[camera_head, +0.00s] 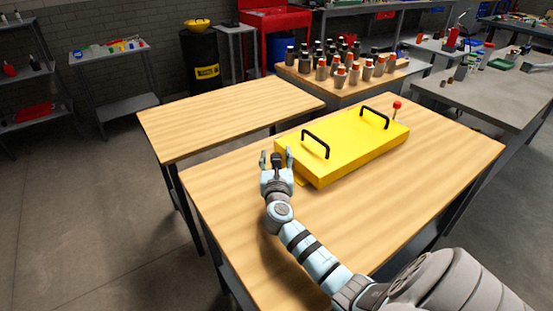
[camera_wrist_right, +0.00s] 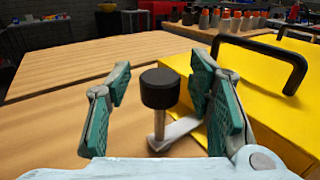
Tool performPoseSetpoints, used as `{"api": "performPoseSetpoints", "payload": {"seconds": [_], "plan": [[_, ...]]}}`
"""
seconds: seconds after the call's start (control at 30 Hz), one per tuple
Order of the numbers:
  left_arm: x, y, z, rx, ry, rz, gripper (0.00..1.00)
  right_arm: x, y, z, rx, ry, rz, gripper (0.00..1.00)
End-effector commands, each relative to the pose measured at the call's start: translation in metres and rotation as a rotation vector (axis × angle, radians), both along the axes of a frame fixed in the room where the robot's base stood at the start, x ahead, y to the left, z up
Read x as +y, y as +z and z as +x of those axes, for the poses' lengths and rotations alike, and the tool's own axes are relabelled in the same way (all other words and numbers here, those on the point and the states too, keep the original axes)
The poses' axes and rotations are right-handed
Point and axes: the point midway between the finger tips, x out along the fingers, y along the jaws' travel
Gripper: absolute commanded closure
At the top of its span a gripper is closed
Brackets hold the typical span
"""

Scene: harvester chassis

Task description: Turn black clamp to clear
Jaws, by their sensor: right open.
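The black clamp (camera_wrist_right: 160,88) shows in the right wrist view as a black cylindrical knob on a metal post, with a flat metal arm (camera_wrist_right: 182,126) reaching right toward the yellow chassis (camera_wrist_right: 262,62). In the head view the black clamp (camera_head: 276,158) is a small dark knob at the chassis's left end. My right gripper (camera_head: 276,160) is open, its two fingers on either side of the knob; in the wrist view the gripper (camera_wrist_right: 158,100) shows gaps between pads and knob. The yellow chassis (camera_head: 345,140) lies on the wooden table with two black handles. My left gripper is not seen.
A red-topped knob (camera_head: 397,105) stands at the chassis's far right corner. The wooden table (camera_head: 225,190) has bare room around the chassis. A second wooden table (camera_head: 230,112) stands behind. Several bottles stand on a bench (camera_head: 340,91) at the back.

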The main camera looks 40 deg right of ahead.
Motion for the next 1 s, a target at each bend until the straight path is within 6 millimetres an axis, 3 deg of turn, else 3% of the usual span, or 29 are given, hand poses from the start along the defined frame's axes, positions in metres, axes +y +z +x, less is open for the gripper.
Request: {"api": "performPoseSetpoints", "payload": {"seconds": [0.2,0.5,1.0], "plan": [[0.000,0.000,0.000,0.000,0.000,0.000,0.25,0.000,0.000,0.000,0.000,0.000,0.000,0.54],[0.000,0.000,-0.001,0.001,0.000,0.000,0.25,0.000,0.000,0.000,0.000,0.000,0.000,1.00],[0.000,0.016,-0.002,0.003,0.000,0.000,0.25,-0.001,0.003,0.000,0.000,0.121,-0.004,1.00]]}}
